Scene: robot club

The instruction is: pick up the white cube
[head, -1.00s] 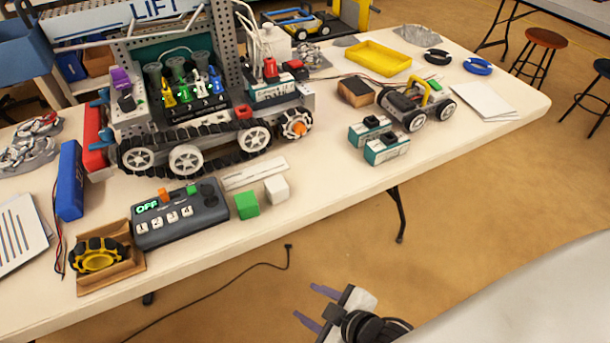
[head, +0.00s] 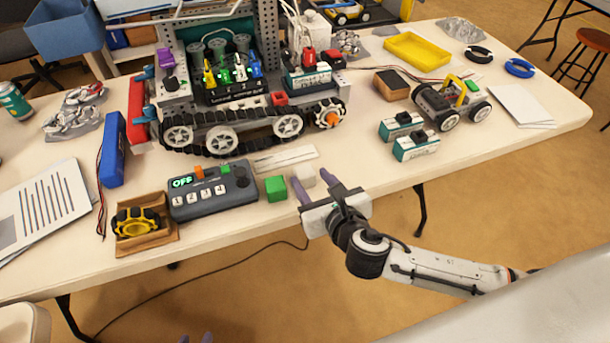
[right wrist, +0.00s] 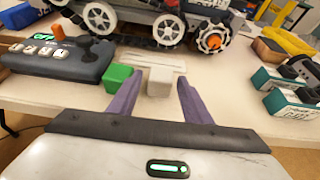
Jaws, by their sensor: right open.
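The white cube (head: 303,177) sits on the table just right of a green cube (head: 276,188). In the head view it is partly hidden behind my right gripper's fingers. My right gripper (head: 312,188) reaches over the table's front edge, open and empty, its purple fingers pointing at the cube. In the right wrist view the white cube (right wrist: 159,82) shows between the two open fingers (right wrist: 155,100), beyond their tips or level with them; the green cube (right wrist: 118,78) is behind the left finger. Only the purple fingertips of my left gripper (head: 195,338) show at the bottom edge.
A grey control box (head: 213,192) stands left of the green cube. A white strip (head: 286,159) lies behind the cubes, with a tracked robot (head: 225,130) beyond. Teal-and-white modules (head: 415,147) are to the right. The table top between them and the cubes is clear.

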